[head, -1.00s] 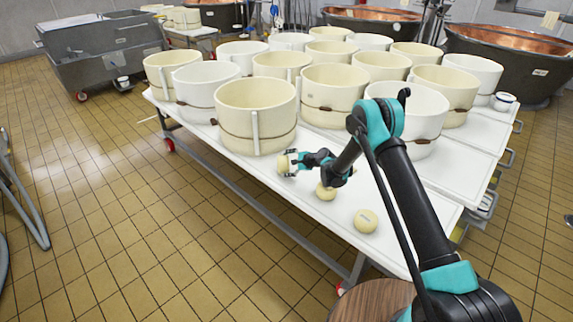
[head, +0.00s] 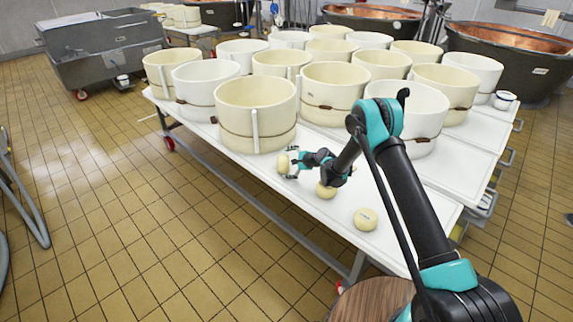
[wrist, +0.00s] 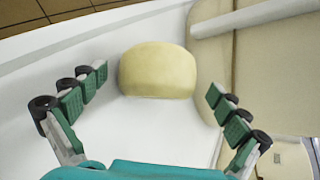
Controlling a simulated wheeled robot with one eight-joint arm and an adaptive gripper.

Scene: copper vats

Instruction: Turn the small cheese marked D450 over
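Three small pale-yellow cheeses are along the near edge of the white table. The farthest cheese (head: 283,163) is at my gripper (head: 291,163), close to a large cream mould. In the wrist view this cheese (wrist: 158,70) sits ahead of and between the fingertips of my gripper (wrist: 157,82). The fingers are spread wide, with a gap on both sides of it. A second cheese (head: 325,191) lies below my forearm, and a third cheese (head: 366,219) lies nearer me with a faint dark mark on top. I cannot read D450 on any of them.
Large cream and white round moulds (head: 255,112) crowd the table (head: 240,165) just behind the cheeses. One mould's wall and upright bar are close to my gripper on the right in the wrist view.

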